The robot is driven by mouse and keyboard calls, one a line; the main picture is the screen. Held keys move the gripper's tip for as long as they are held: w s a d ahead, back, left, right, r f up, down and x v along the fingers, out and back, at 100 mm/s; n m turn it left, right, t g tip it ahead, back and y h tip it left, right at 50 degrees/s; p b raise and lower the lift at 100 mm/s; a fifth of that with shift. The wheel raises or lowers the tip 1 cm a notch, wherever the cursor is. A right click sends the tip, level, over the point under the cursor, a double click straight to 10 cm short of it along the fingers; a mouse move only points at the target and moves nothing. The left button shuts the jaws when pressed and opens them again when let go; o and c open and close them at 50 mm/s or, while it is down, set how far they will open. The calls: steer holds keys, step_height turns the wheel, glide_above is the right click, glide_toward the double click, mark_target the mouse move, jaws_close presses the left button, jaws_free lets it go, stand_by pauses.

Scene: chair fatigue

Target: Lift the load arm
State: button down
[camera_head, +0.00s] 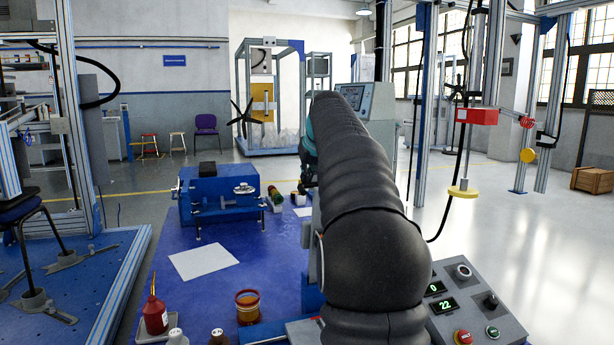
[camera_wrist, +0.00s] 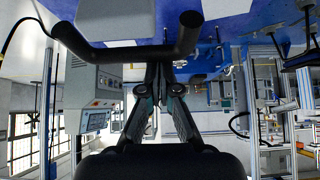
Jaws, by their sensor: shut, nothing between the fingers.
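The load arm cannot be picked out with certainty. In the head view an upright rod with a yellow disc (camera_head: 463,189) at its foot and a red block (camera_head: 477,116) higher up stands right of my arm. My black sleeved arm fills the middle of that view and hides most of my gripper. In the wrist view my gripper (camera_wrist: 157,72) is shut and empty. A dark, bent bar (camera_wrist: 110,54) with raised ends lies across the view at the fingertips. I cannot tell whether it touches them or what it belongs to.
A control box (camera_head: 478,305) with two green displays is at the lower right. A blue bench fixture (camera_head: 220,200), a white sheet (camera_head: 203,260), an amber jar (camera_head: 248,307) and a red bottle (camera_head: 154,314) are at the left. Open floor lies at the right.

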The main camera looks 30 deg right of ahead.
mark_target(309, 185)
steer(key=shift+s+a+f+b, duration=0.15)
steer(key=shift+s+f+b, duration=0.15)
steer(key=shift+s+b, duration=0.45)
steer(key=b, duration=0.1)
steer(key=s+b, duration=0.1)
steer(key=b, duration=0.1)
steer(key=shift+s+a+f+t, duration=0.1)
steer(key=shift+s+a+t, duration=0.15)
steer(key=shift+t, duration=0.15)
steer(key=shift+s+a+t+b, duration=0.2)
steer(key=shift+s+t+b, duration=0.1)
steer(key=shift+s+b, duration=0.5)
steer(key=shift+r, duration=0.35)
steer(key=v, duration=1.2)
steer(key=shift+a, duration=0.15)
